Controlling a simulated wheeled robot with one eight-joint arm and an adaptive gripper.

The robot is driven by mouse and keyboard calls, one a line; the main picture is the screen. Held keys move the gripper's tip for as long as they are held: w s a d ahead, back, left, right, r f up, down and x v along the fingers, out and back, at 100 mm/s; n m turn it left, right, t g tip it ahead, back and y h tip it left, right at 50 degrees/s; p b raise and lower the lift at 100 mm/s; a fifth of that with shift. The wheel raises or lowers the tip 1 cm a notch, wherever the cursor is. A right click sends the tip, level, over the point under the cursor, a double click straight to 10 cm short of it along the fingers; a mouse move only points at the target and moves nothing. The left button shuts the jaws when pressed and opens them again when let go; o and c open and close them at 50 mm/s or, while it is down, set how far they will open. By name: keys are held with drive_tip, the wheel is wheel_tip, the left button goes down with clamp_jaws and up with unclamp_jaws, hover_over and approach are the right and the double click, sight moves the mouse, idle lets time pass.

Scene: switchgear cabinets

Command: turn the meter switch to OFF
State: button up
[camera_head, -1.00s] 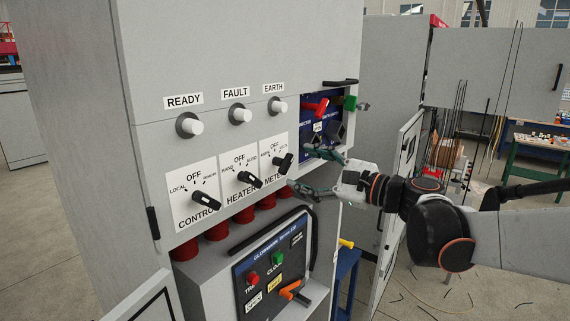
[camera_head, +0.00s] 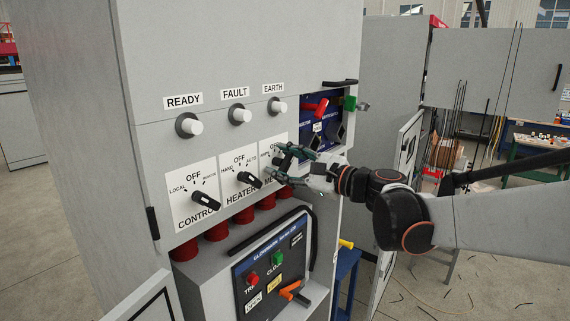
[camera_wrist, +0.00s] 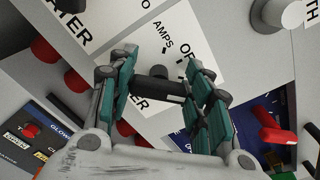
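The meter switch is a black knob on a white plate (camera_wrist: 178,22) lettered AMPS and OFF. In the wrist view the knob (camera_wrist: 160,88) lies crosswise between the two green-padded fingers of my gripper (camera_wrist: 160,62). The fingers are apart, one on each side of the knob; whether they touch it I cannot tell. Part of the OFF lettering is covered by the right finger, and METER is partly covered too. In the head view my gripper (camera_head: 278,164) is in front of the meter plate and hides most of the knob, so its pointing direction is unclear.
The heater switch (camera_head: 249,179) and control switch (camera_head: 206,200) are left of the meter switch. READY, FAULT and EARTH lamps (camera_head: 278,107) are above. Red bushings (camera_head: 244,214) and a breaker panel (camera_head: 270,266) are below. A blue panel with a red handle (camera_head: 317,128) is close on the right.

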drive_tip(key=shift+n, duration=0.3)
drive_tip(key=n+b, duration=0.2)
drive_tip(key=n, duration=0.1)
drive_tip(key=shift+a+f, duration=0.1)
drive_tip(key=shift+f, duration=0.1)
drive_tip(key=n+b, duration=0.1)
drive_tip(key=n, duration=0.4)
drive_tip(key=shift+b, duration=0.4)
drive_tip(key=shift+s, duration=0.1)
drive_tip(key=o, duration=1.1)
